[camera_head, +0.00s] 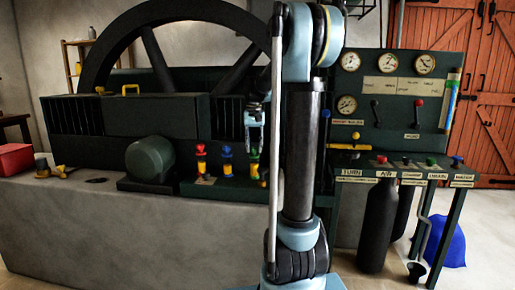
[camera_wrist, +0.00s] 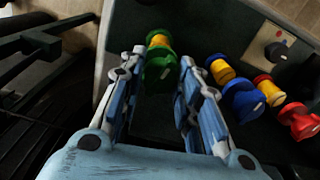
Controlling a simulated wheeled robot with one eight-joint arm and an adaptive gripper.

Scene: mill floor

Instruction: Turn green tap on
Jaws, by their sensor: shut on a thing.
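The green tap (camera_wrist: 160,66), a green knob on a yellow body, stands between my two fingers in the wrist view. My gripper (camera_wrist: 162,58) is shut on it, one finger at each side of the knob. In the head view my gripper (camera_head: 254,146) reaches down over the green tap (camera_head: 254,166), the rightmost of three taps on a dark green ledge. The fingertips are small there, and the exact contact is hard to see.
The blue tap (camera_head: 226,160) and red tap (camera_head: 200,160) stand close left of the green one. A big dark flywheel (camera_head: 120,35) rises behind. A gauge panel (camera_head: 390,88) and a stand of labelled valves (camera_head: 405,168) are at the right.

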